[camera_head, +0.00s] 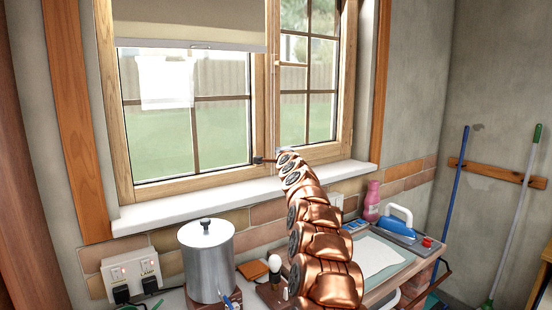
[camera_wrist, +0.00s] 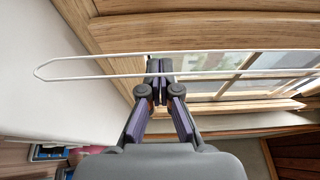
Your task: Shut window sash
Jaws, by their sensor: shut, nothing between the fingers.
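The wooden window has a left sash (camera_head: 190,184) and a narrower right sash (camera_head: 315,152), both with barred panes. I cannot tell for sure how far either sash stands open. My gripper (camera_head: 262,160) is small and partly hidden behind my copper arm, near the lower part of the post between the sashes. In the wrist view my gripper (camera_wrist: 160,68) is shut and empty, its fingertips close to a wooden frame member (camera_wrist: 200,28). Whether they touch the wood cannot be told. Glass panes (camera_wrist: 225,84) show to the right.
A pale blind (camera_head: 190,32) covers the top left of the window. A white sill (camera_head: 190,208) runs below. A metal pot (camera_head: 208,265), a pink bottle (camera_head: 371,203) and a blue-white iron (camera_head: 399,226) stand under it. A thin white loop (camera_wrist: 100,66) crosses the wrist view.

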